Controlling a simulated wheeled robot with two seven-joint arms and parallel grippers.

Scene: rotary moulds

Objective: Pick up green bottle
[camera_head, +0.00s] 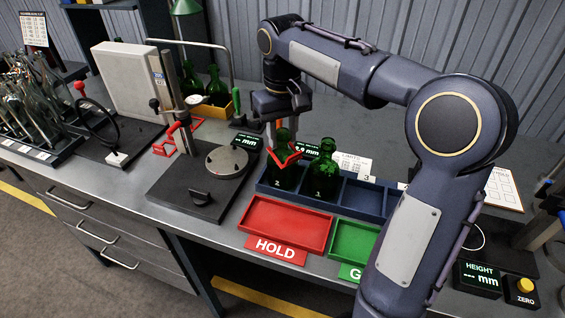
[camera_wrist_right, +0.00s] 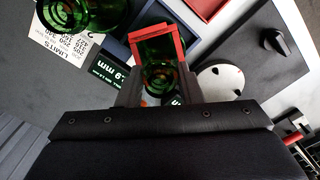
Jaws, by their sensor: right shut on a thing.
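A green bottle (camera_head: 285,177) stands upright at the compartment marked 2 of a blue rack (camera_head: 375,211); its base is hidden by the rack's front wall. My right gripper (camera_head: 284,156) comes down from above with its red-tipped fingers around this bottle's upper part, shut on it. In the right wrist view the same bottle (camera_wrist_right: 158,78) lies between the fingers (camera_wrist_right: 157,45). A second green bottle (camera_head: 322,176) stands just right in compartment 1 and shows at the upper left of the wrist view (camera_wrist_right: 85,12). My left gripper is out of view.
A red HOLD tray (camera_head: 273,250) and a green tray (camera_head: 352,240) lie in front of the rack. A gauge stand with a round plate (camera_head: 227,160) is to the left. Small displays (camera_head: 307,149) and a limits card stand behind the rack. Two more green bottles (camera_head: 216,85) are further back.

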